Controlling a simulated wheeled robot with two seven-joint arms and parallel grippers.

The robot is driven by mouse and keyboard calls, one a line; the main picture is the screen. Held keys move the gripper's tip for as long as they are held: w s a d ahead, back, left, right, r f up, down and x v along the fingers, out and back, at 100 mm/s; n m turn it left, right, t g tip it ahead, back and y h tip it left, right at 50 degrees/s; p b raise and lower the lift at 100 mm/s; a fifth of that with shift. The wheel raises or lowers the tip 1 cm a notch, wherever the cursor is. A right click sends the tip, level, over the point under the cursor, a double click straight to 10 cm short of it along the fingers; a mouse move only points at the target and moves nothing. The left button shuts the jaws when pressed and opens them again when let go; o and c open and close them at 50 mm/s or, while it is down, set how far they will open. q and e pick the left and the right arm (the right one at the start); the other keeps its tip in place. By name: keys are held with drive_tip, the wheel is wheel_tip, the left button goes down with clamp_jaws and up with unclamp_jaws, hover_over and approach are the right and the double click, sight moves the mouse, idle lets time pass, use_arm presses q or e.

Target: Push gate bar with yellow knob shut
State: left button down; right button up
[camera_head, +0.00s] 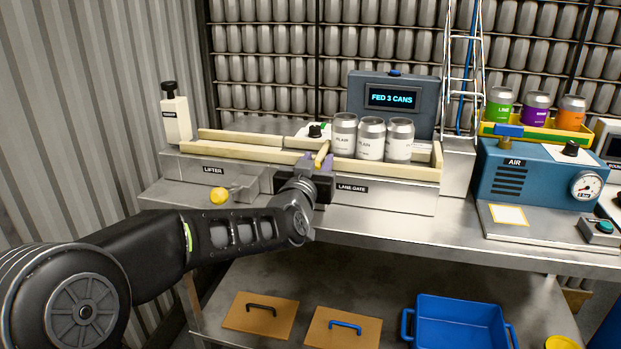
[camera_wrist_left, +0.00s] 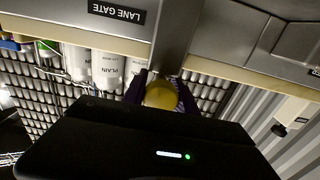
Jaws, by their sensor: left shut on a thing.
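My left gripper (camera_head: 318,162) is at the lane gate, in front of the LANE GATE label (camera_head: 352,189). Its purple fingers are shut on the gate bar's yellow knob (camera_wrist_left: 161,94), which shows between them in the left wrist view (camera_wrist_left: 161,90). Most of the bar is hidden by the gripper. Several plain silver cans (camera_head: 371,138) stand upright in the lane to the right of the bar. My right gripper is not in view.
Pale wooden rails (camera_head: 260,149) border the lane. Another yellow knob (camera_head: 218,196) sits at the front below the LIFTER label. The display (camera_head: 391,98) reads "FED 3 CANS". The blue AIR unit (camera_head: 530,172) stands at right. The bench front (camera_head: 400,231) is clear.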

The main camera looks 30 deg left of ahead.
use_arm(q)
drive_tip(key=shift+r, duration=0.2)
drive_tip(key=c, duration=1.4)
unclamp_jaws()
drive_tip(key=shift+o, duration=0.7)
drive_tip(key=shift+w+a+f, duration=0.1)
drive_tip(key=shift+w, duration=0.1)
drive_tip(key=shift+o, duration=1.2)
drive_tip(key=v, duration=0.7)
drive_tip(key=shift+s, duration=0.4)
drive_tip(key=shift+f, duration=0.1)
